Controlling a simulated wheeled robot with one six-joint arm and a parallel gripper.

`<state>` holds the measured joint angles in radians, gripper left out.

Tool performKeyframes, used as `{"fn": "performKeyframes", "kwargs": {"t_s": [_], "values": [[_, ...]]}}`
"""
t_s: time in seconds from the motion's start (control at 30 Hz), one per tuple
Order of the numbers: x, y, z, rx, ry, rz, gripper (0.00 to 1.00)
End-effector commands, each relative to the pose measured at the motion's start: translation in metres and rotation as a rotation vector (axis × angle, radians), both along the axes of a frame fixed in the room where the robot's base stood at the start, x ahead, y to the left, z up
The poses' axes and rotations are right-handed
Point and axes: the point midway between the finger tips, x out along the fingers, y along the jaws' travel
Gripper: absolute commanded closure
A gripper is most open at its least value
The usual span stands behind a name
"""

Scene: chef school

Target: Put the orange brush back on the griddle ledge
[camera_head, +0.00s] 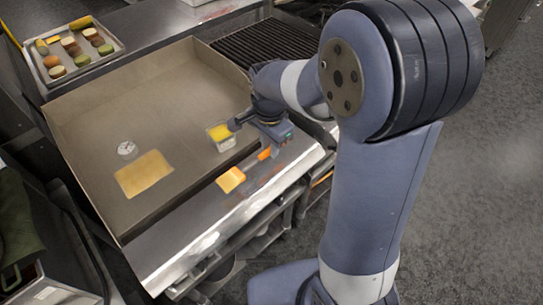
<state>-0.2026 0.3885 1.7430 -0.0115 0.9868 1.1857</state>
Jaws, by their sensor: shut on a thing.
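The orange brush (264,154) shows as a small orange piece just below my gripper (262,140), over the inner edge of the griddle ledge (205,222). My gripper is shut on it; the arm and gripper hide much of the brush. I cannot tell whether the brush touches the ledge. A flat orange-yellow piece (231,180) lies on the ledge, left of and nearer than my gripper.
A clear tub with yellow contents (220,133) stands on the griddle close to my gripper's left side. A yellow slab (143,173) and a round dial (126,148) are farther left. A tray of macarons (67,50) and a dark grill (268,42) are behind. The ledge's near-left stretch is clear.

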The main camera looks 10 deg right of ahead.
Motion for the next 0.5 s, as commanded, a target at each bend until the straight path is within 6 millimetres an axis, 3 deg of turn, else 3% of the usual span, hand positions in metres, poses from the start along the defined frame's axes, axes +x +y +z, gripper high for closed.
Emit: {"fn": "performKeyframes", "kwargs": {"t_s": [0.33, 0.5], "values": [[0.0, 0.0, -0.042, -0.002, 0.002, 0.0, 1.0], [0.0, 0.0, -0.05, -0.001, -0.003, 0.0, 1.0]]}}
